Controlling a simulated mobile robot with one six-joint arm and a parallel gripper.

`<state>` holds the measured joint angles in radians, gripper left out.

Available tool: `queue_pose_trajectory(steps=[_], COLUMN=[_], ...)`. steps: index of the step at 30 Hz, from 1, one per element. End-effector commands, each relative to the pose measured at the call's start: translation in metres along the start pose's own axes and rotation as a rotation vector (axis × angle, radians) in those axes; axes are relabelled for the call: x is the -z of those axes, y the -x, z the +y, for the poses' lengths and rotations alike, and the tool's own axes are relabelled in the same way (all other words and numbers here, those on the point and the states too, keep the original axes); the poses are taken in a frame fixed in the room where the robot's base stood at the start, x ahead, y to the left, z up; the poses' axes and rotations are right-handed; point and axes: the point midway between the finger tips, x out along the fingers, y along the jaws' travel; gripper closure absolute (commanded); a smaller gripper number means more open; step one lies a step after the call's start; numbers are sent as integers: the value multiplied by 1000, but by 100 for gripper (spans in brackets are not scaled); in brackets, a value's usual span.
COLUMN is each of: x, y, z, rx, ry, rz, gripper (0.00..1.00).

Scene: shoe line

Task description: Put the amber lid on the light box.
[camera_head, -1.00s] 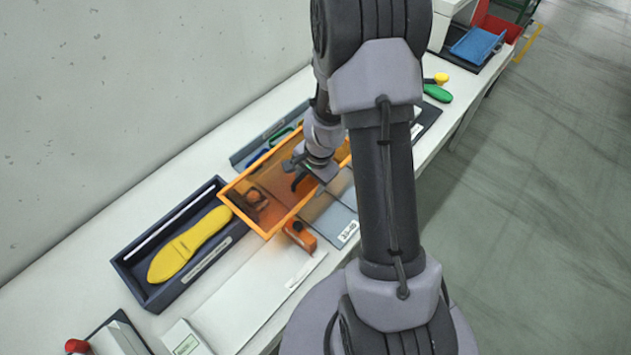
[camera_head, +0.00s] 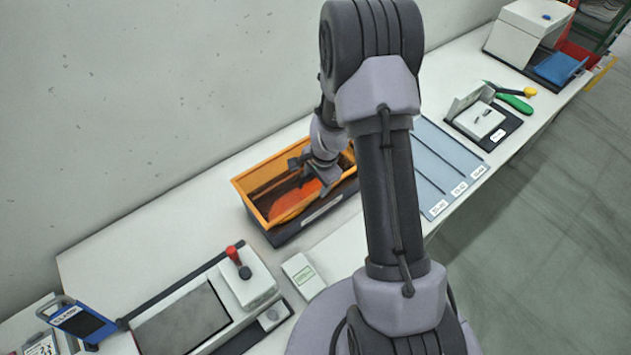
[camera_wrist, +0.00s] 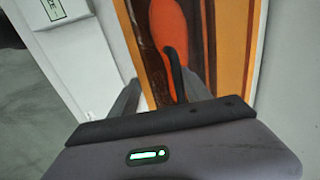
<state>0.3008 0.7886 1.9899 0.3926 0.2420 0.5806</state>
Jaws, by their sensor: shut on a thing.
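The amber lid (camera_head: 244,197) is a see-through tray shape with an orange rim. It is over the dark navy box (camera_head: 300,231), roughly lined up with it; I cannot tell whether it rests on it. The insole (camera_head: 296,203) in the box shows orange through the lid. My gripper (camera_head: 318,184) is shut on the lid, its fingers partly hidden by the wrist. In the wrist view the lid (camera_wrist: 237,50), the insole (camera_wrist: 168,30) and a dark upright handle between the fingers of my gripper (camera_wrist: 160,95) show.
A blue grooved tray (camera_head: 440,160) lies to the right, partly behind my arm. The wall runs along the back. Bench left of the lid is clear.

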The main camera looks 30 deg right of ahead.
Motion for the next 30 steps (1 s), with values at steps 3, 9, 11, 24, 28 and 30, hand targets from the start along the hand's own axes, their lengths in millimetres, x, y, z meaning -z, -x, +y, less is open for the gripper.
queue_pose_trajectory(steps=[3, 9, 11, 24, 28, 30], x=[0, 0, 0, 0, 0, 0], y=[-14, -41, -50, -81, -80, -80], z=[3, 8, 10, 16, 16, 16], rx=[0, 0, 0, 1, 1, 1], ry=[0, 1, 0, 1, 1, 1], rz=[0, 0, 0, 0, 0, 0], gripper=[100, 100, 100, 100, 100, 30])
